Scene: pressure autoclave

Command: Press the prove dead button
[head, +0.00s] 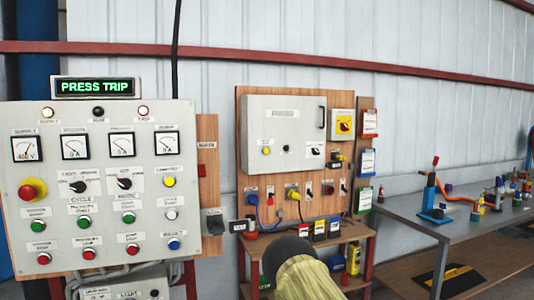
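No button label clearly reading "prove dead" can be made out in the head view; most small labels are blurred. A grey control panel (104,215) on the left carries a red mushroom button on yellow (32,190), several green, red, yellow, white and blue buttons, two rotary selectors and dial gauges. A closed grey cabinet (284,128) on a wooden board to the right has a small yellow button (266,150) and a black rotary switch (315,151). My gripper's fingers do not show. A dark rounded part and yellowish link at the bottom centre look like my arm.
A green-lit "PRESS TRIP" sign (97,87) sits above the panel. A red-framed wooden stand (340,230) with small devices is below the board, partly behind the arm. A grey workbench (450,222) with tools stands at right.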

